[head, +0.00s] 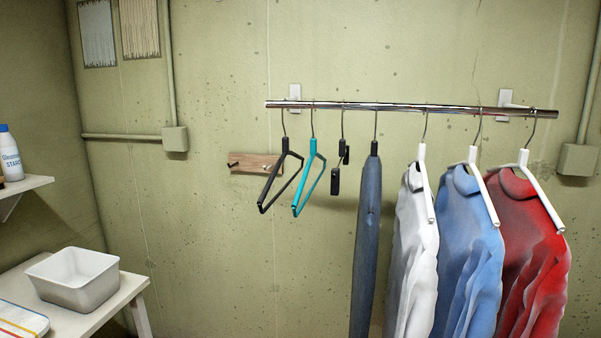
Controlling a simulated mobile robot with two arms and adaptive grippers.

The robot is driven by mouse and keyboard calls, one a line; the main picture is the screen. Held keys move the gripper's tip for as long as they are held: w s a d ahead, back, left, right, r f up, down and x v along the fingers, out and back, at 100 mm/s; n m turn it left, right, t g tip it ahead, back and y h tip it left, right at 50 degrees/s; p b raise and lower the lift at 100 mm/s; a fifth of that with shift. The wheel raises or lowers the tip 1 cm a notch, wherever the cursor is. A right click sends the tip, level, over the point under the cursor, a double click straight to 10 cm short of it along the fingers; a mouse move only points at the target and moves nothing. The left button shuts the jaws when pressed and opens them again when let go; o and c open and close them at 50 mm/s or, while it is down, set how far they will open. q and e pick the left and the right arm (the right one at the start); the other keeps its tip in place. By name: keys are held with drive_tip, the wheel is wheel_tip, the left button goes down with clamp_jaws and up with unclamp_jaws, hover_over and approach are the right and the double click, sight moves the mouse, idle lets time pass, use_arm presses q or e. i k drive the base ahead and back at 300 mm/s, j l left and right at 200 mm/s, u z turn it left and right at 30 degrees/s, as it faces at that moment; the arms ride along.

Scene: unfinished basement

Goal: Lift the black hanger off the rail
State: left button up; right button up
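The black hanger (282,177) hangs empty by its hook at the left end of the chrome rail (400,106). A turquoise hanger (310,178) hangs just to its right, apart from it. Further right on the rail are a small black clip hanger (340,165), blue trousers (370,240) on a dark hanger, and white, blue and red shirts on white hangers. Neither of my grippers is in view.
A wooden peg board (250,163) is on the wall behind the black hanger. At the lower left, a white table (122,296) holds a white basin (74,280) and a folded striped cloth (18,322). A shelf (25,184) with a bottle (10,153) is above. The wall left of the rail is largely clear.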

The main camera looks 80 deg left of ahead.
sight(285, 152)
drive_tip(key=u, duration=2.75)
drive_tip(key=i+j+z, duration=0.1)
drive_tip(key=z, duration=0.3)
drive_tip(key=j+z, duration=0.25)
drive_tip(key=z, duration=0.15)
drive_tip(key=j+z, duration=0.2)
drive_tip(key=z, duration=0.25)
drive_tip(key=j+z, duration=0.2)
drive_tip(key=z, duration=0.2)
